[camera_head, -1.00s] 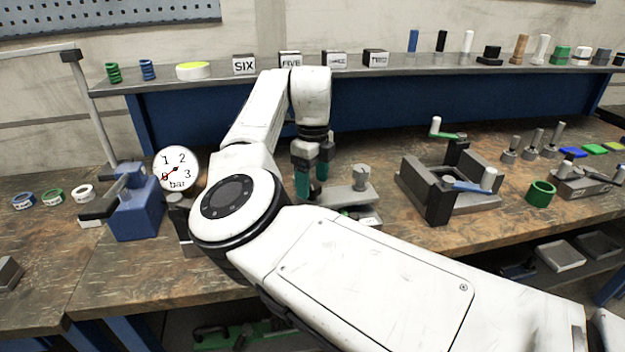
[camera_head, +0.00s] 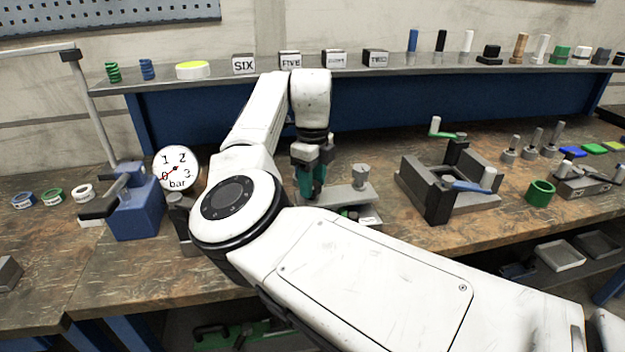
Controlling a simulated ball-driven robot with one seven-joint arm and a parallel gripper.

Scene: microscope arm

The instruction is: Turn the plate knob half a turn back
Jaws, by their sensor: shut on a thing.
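A grey plate (camera_head: 342,197) lies on a low fixture on the bench, right of my forearm. A short grey post (camera_head: 360,177) stands on its right end. My gripper (camera_head: 311,190) points down over the plate's left end, its teal fingers close together and shut on the plate knob. The fingers and gripper body hide the knob, so its turn angle cannot be seen.
A pressure gauge (camera_head: 177,169) and a blue block fixture (camera_head: 136,212) stand left of my arm. A dark grey clamp frame (camera_head: 438,208) with a blue-handled lever stands to the right. The shelf (camera_head: 420,69) behind holds labelled blocks and several pegs.

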